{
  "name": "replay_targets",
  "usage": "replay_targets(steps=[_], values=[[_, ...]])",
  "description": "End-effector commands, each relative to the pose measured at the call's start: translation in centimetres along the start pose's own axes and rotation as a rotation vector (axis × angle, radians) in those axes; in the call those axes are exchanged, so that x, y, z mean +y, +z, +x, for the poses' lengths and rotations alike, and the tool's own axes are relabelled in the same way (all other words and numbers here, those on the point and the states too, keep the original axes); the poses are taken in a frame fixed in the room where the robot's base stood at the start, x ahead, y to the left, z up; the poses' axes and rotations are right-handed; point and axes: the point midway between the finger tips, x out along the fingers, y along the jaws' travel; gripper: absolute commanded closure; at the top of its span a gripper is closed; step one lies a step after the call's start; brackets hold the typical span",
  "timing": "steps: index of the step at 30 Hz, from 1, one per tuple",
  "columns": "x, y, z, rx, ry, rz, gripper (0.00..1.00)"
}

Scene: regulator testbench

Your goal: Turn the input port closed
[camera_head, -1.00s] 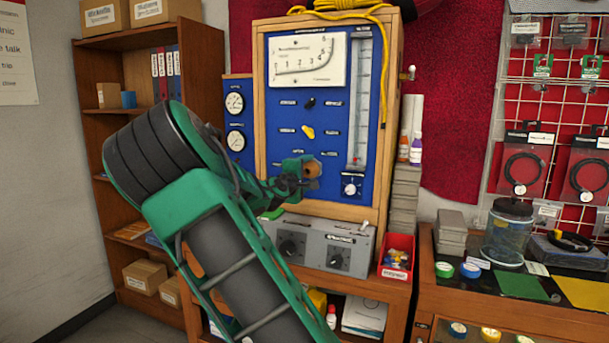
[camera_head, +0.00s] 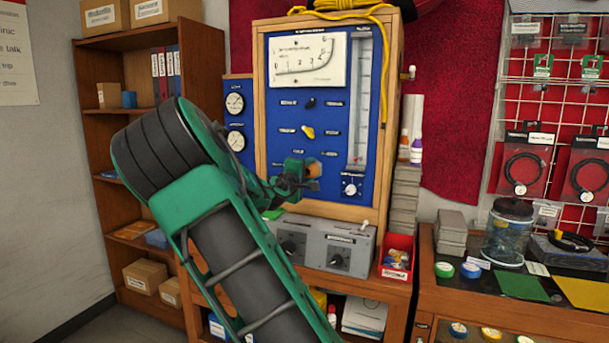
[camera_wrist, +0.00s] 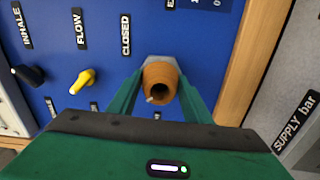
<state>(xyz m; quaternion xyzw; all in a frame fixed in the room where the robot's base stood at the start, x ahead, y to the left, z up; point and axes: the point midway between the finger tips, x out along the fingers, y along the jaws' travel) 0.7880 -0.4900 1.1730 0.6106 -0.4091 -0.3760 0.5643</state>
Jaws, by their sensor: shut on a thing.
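The input port (camera_wrist: 160,76) is an orange-brown round fitting with a dark hole, on a grey base against the blue panel (camera_wrist: 115,70). A "CLOSED" label (camera_wrist: 125,35) is on the panel beside it in the wrist view. My gripper (camera_wrist: 160,88) has its green fingers on both sides of the port and is shut on it. In the head view my gripper (camera_head: 298,175) is at the panel's lower middle. Only a small orange part of the port (camera_head: 313,170) shows there, the rest being hidden by the gripper.
A yellow knob (camera_wrist: 82,82) and a black knob (camera_wrist: 28,75) are on the panel near the port. A wooden frame (camera_wrist: 255,60) edges the panel. A grey box with dials (camera_head: 325,246) stands below, with a red bin (camera_head: 396,262) to its right.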

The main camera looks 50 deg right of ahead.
Motion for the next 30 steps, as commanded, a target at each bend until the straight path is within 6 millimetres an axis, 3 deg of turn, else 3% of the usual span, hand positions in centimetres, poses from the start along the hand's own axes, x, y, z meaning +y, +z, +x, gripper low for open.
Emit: replay_targets(steps=[30], values=[[-0.79, 0.08, -0.16, -0.009, -0.015, 0.908, 0.78]])
